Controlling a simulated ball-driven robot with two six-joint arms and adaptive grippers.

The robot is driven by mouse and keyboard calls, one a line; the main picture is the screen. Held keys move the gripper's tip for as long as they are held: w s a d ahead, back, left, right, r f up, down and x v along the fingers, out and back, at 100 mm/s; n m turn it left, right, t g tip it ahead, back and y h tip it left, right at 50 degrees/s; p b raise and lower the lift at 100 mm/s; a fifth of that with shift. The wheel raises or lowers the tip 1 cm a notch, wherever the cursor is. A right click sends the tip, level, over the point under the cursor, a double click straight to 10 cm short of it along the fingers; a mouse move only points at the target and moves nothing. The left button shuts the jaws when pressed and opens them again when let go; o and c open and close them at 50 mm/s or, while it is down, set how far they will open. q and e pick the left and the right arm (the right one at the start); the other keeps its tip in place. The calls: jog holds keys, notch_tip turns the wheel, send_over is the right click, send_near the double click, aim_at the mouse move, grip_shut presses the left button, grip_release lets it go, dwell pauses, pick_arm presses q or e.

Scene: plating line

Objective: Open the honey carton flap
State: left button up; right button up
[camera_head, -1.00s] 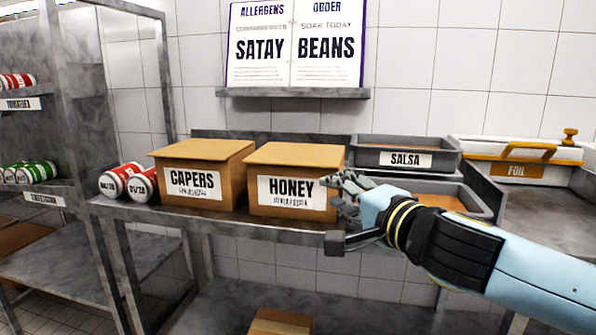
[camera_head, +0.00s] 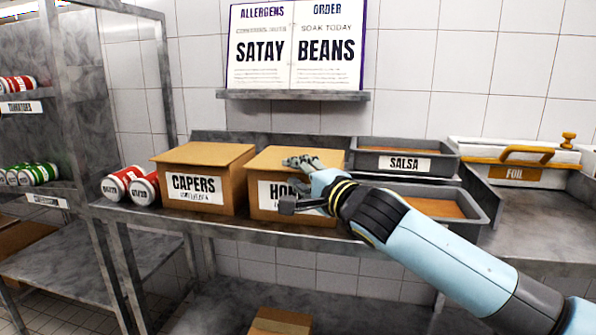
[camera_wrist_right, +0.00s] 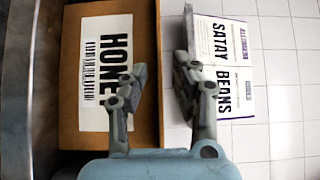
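The honey carton (camera_head: 262,203) is a brown box with a white HONEY label, standing on the metal shelf; its top flap (camera_head: 268,160) lies closed. My right gripper (camera_head: 300,162) is at the carton's front top edge, over the right part of the flap, and its arm hides part of the label. In the right wrist view the right gripper (camera_wrist_right: 155,82) has its two fingers spread, with the carton (camera_wrist_right: 85,136) beside and behind the left finger. Whether a finger touches the flap I cannot tell. My left gripper is out of view.
The capers carton (camera_head: 205,205) stands close on the left, with red cans (camera_head: 125,183) beyond it. The salsa tray (camera_head: 410,146) and a lower tray (camera_head: 476,221) are on the right. The wall is close behind.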

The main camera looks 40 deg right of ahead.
grip_shut()
dwell(0.4)
